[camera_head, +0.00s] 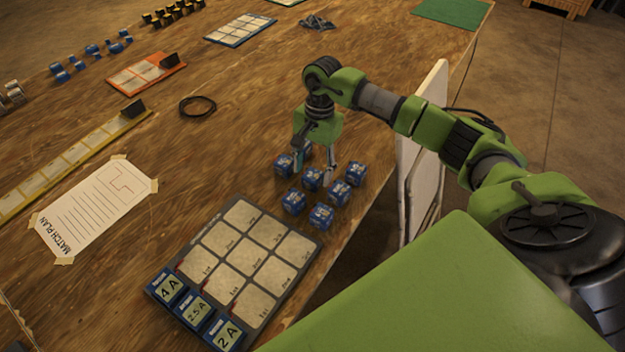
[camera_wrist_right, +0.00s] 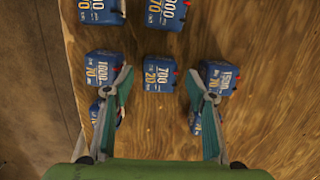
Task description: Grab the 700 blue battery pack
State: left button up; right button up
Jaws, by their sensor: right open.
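In the head view my right gripper (camera_head: 315,173) points down over the cluster of blue packs; the labels are too small there to tell which is the 700. My left gripper is not in view.
Other packs flank it closely: a pack reading about 1000 (camera_wrist_right: 98,68) at left, a 1500 pack (camera_wrist_right: 220,75) at right, more above and below. A dark grid tray (camera_head: 213,268) lies nearer me. A white panel (camera_head: 420,165) stands at the table edge.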

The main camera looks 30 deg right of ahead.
aim_at(313, 173)
notch_tip(313, 173, down, 3)
jog(key=shift+a+f+b, duration=0.1)
jog(key=shift+b, duration=0.3)
jog(key=shift+c, duration=0.2)
jog(key=c, duration=1.3)
jog(key=shift+r, duration=0.25)
